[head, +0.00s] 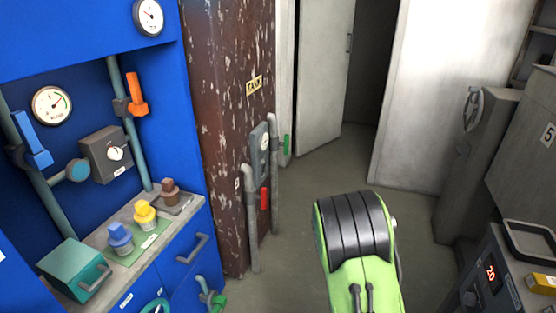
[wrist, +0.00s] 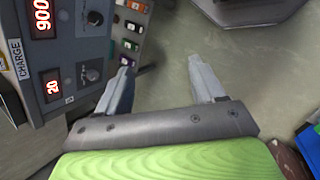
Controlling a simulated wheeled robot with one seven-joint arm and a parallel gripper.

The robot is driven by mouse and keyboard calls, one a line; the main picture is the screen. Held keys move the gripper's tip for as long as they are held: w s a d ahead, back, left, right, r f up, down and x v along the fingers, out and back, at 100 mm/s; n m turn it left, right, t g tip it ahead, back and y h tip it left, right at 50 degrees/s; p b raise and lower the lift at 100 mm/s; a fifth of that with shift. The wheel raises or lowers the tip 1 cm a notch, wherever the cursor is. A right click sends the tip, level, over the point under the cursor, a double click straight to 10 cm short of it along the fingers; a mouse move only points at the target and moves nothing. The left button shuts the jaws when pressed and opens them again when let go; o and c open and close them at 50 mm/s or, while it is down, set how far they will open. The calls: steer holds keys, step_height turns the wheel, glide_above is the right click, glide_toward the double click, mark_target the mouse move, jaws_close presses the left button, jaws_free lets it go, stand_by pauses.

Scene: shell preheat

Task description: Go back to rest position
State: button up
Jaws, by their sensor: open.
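My gripper (wrist: 160,78) shows in the wrist view with its two metal fingers spread apart and nothing between them. It hangs over bare floor, beside a grey control panel (wrist: 75,50) with red number displays and a "CHARGE" label. In the head view my green and black arm stands at the lower middle, and the gripper itself is hidden from that view.
A blue cabinet (head: 195,247) with gauges, valves and a counter (head: 100,235) stands at the left. A rusty column (head: 225,120) with pipes is beside it. A grey machine (head: 480,285) stands at the lower right. Open floor (head: 310,180) lies between, leading to an ajar door (head: 325,80).

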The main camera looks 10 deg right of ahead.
steer(key=s+a+r+t+y, duration=0.2)
steer(key=s+a+r+t, duration=0.15)
steer(key=r, duration=0.35)
steer(key=s+a+r+t+y, duration=0.2)
steer(key=a+r, duration=0.3)
steer(key=r, duration=0.2)
steer(key=s+a+r+t, duration=0.45)
steer(key=s+r, duration=0.25)
steer(key=s, duration=0.3)
step_height(320, 180, up, 14)
steer(key=p, duration=1.5)
steer(key=shift+w+a+r+y, duration=0.15)
steer(key=shift+w+a+y, duration=0.25)
steer(key=shift+w, duration=0.05)
